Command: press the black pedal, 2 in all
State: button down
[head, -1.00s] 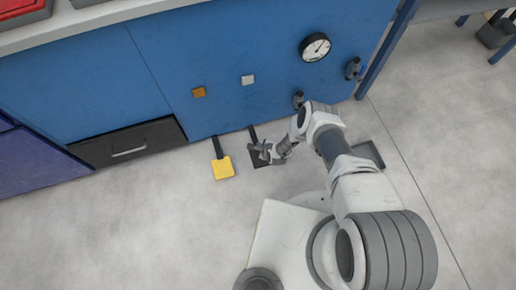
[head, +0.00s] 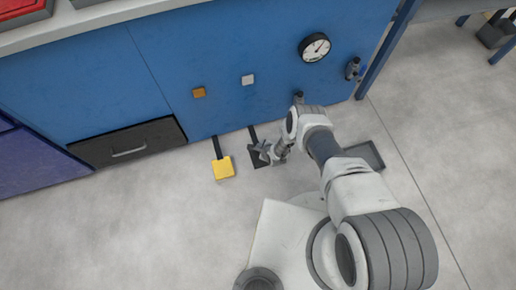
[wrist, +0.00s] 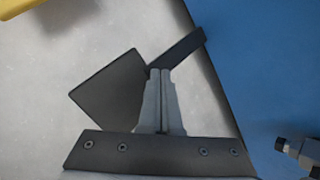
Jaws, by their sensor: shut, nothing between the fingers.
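The black pedal (head: 256,161) is on the floor at the foot of the blue cabinet, joined to it by a dark arm. My gripper (head: 262,148) is over the pedal and hides part of it. In the wrist view the pedal's dark square plate (wrist: 110,92) lies beyond the fingers, and its arm runs up to the right. My gripper (wrist: 158,72) shows there with its two fingers together and nothing between them. The fingertips overlap the pedal's edge near the arm. I cannot tell whether they touch it.
A yellow pedal (head: 223,168) is on the floor just left of the black one. The blue cabinet (head: 225,60) stands behind, with a dark drawer (head: 128,144), a gauge (head: 314,47) and valve knobs. A dark tray (head: 366,153) is on the floor to the right.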

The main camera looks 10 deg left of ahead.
jog(key=shift+r, duration=0.3)
jog(key=shift+r+p, duration=1.85)
jog(key=shift+r, duration=0.7)
jog(key=shift+s, duration=0.1)
